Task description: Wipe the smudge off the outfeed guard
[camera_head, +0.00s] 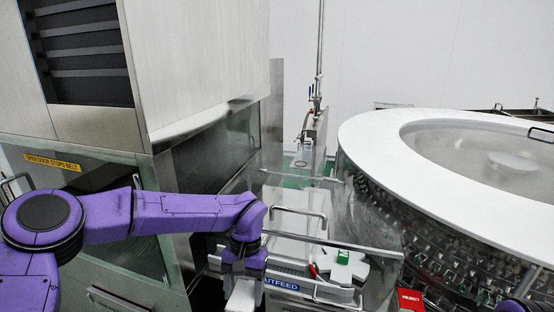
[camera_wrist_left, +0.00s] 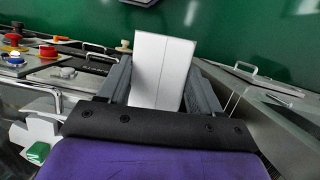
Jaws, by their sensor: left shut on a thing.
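My left gripper (camera_head: 245,292) hangs low in the head view, in front of the blue OUTFEED label (camera_head: 281,284). In the left wrist view its two dark fingers (camera_wrist_left: 161,88) are shut on a white, flat-faced folded wipe (camera_wrist_left: 161,62), which sticks out beyond the fingertips. The clear outfeed guard (camera_head: 333,242), with a metal top rail, stands just right of the gripper in the head view. I cannot make out a smudge on it. I cannot tell whether the wipe touches anything.
A white piece with a green block (camera_head: 343,257) sits behind the guard rail. A red REJECT sign (camera_head: 411,299) is to its right. The big round washer (camera_head: 440,165) fills the right; a steel cabinet (camera_head: 205,70) stands left. Buttons (camera_wrist_left: 15,38) show in the wrist view.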

